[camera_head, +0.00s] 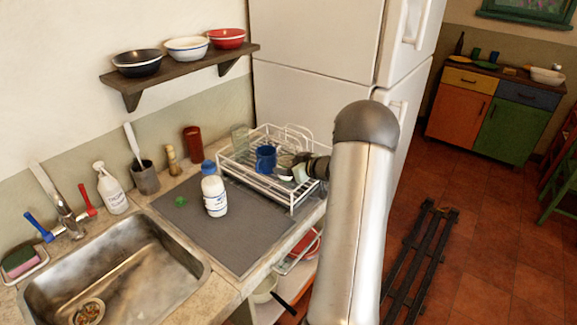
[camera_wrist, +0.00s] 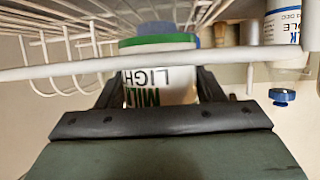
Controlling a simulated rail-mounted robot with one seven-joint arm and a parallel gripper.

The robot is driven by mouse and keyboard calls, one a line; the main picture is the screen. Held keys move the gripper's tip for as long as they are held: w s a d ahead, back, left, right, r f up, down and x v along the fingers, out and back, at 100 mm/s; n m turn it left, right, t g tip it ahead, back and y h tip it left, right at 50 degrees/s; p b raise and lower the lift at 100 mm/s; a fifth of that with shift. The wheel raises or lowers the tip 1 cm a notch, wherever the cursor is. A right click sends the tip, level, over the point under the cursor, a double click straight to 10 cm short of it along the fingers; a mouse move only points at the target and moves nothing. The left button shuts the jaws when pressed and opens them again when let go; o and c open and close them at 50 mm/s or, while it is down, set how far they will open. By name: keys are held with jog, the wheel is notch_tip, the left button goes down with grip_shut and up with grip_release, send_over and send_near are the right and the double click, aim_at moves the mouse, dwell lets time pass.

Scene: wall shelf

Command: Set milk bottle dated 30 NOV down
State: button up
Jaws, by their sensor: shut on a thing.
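My gripper (camera_head: 312,168) is shut on a milk bottle (camera_head: 299,173) at the right side of the white wire dish rack (camera_head: 292,205). In the wrist view the held bottle (camera_wrist: 160,88) shows a green band and upside-down lettering, "MILK" and "LIGH". Its date is not readable. A rack wire crosses in front of it, and I cannot tell whether its base touches the rack. A second milk bottle (camera_head: 214,196) with a blue cap stands upright on the grey mat (camera_head: 240,235). In the wrist view this bottle (camera_wrist: 284,40) shows a date with "DEC".
A blue mug (camera_head: 265,158) is in the rack close to the held bottle. A small green thing (camera_head: 180,201) lies on the mat. The sink (camera_head: 120,265) is at left, and the fridge (camera_head: 315,80) stands behind the rack. The mat's front is clear.

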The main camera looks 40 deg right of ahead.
jog(key=shift+f, duration=0.15)
jog(key=o, duration=1.1)
